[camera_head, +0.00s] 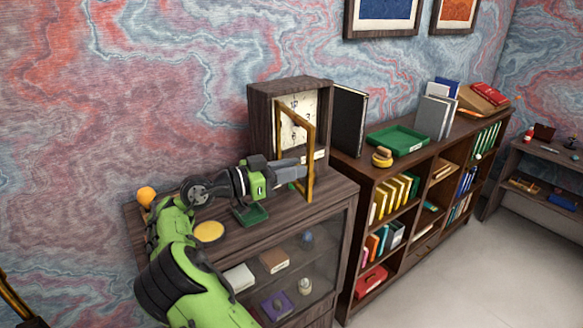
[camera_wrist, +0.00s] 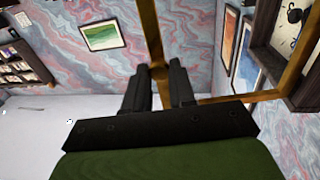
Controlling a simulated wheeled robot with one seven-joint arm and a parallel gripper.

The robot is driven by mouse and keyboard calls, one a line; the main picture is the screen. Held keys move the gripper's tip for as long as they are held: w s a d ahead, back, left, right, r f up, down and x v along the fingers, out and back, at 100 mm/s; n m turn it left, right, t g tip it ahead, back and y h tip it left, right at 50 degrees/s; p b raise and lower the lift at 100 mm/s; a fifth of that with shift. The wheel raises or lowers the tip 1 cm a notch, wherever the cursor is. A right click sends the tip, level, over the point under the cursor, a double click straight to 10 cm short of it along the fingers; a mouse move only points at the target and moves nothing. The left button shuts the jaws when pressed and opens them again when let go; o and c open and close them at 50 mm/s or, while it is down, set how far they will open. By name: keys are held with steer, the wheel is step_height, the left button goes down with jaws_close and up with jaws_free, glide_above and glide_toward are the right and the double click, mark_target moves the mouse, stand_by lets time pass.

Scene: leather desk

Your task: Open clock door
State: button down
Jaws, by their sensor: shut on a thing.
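The clock (camera_head: 262,112) is a dark wooden box with a pale face (camera_head: 297,112), standing on the dark cabinet. Its gold-framed door (camera_head: 311,150) stands swung out from the box, at an angle to the face. My gripper (camera_head: 300,172) is at the door's lower part, shut on the frame. In the wrist view the gold door frame (camera_wrist: 152,35) runs between the two fingers of my gripper (camera_wrist: 160,78). The clock box and part of its face (camera_wrist: 290,25) show at the right of that view. The exact contact is partly hidden by the fingers.
The cabinet top (camera_head: 262,228) holds a yellow disc (camera_head: 209,232), an orange ball (camera_head: 146,195) and a small green tray (camera_head: 251,215) below my arm. A black binder (camera_head: 349,118) stands right of the clock, on the bookshelf with a green tray (camera_head: 397,139).

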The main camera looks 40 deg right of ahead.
steer(key=c, duration=1)
jaws_free()
steer(key=shift+o, duration=0.2)
steer(key=w+a+p, duration=0.3)
steer(key=a+p, duration=0.4)
steer(key=a, duration=0.8)
steer(key=shift+a+p, duration=0.2)
steer(key=shift+p, duration=0.1)
